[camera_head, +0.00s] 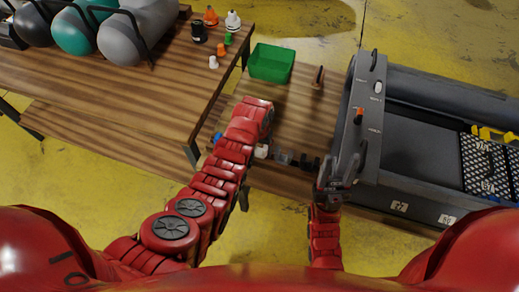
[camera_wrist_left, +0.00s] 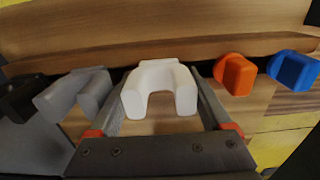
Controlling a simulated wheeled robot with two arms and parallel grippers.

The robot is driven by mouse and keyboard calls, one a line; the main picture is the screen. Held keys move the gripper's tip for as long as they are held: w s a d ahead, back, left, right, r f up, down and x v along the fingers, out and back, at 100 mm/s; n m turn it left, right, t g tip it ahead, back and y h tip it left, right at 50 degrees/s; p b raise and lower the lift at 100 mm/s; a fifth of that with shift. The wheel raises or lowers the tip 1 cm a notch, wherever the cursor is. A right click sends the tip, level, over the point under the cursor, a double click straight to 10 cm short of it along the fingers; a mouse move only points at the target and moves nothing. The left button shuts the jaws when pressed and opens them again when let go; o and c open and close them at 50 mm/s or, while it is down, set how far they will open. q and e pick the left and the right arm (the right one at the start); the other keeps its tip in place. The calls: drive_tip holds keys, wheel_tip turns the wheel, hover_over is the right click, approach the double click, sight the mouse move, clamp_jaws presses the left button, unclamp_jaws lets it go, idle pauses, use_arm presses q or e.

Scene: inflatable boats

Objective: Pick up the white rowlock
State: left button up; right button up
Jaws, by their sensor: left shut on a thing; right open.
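The white rowlock (camera_wrist_left: 160,76) is a U-shaped piece in the middle of the left wrist view, between the two fingers of my left gripper (camera_wrist_left: 160,104). The gripper is shut on it, with one finger along each side. In the head view the white rowlock (camera_head: 262,152) shows just below the end of my left arm, at the front edge of the low wooden shelf (camera_head: 290,121). I cannot tell whether it still touches its place there.
A grey rowlock (camera_wrist_left: 75,95) and a black piece (camera_wrist_left: 20,98) stand left of it; orange (camera_wrist_left: 236,73) and blue (camera_wrist_left: 292,69) ones stand right. A green bin (camera_head: 271,63) stands at the shelf's back.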

sight(260, 152)
use_arm(q)
drive_tip(key=shift+r+b, duration=0.35)
drive_tip(key=shift+r, duration=0.75)
wheel_tip(260, 152, up, 4)
drive_tip(key=shift+r+b, duration=0.2)
drive_tip(key=shift+b, duration=0.4)
wheel_tip(260, 152, up, 5)
drive_tip(key=p, duration=0.2)
drive_tip(key=shift+f+p, duration=0.2)
drive_tip(key=shift+p, duration=0.2)
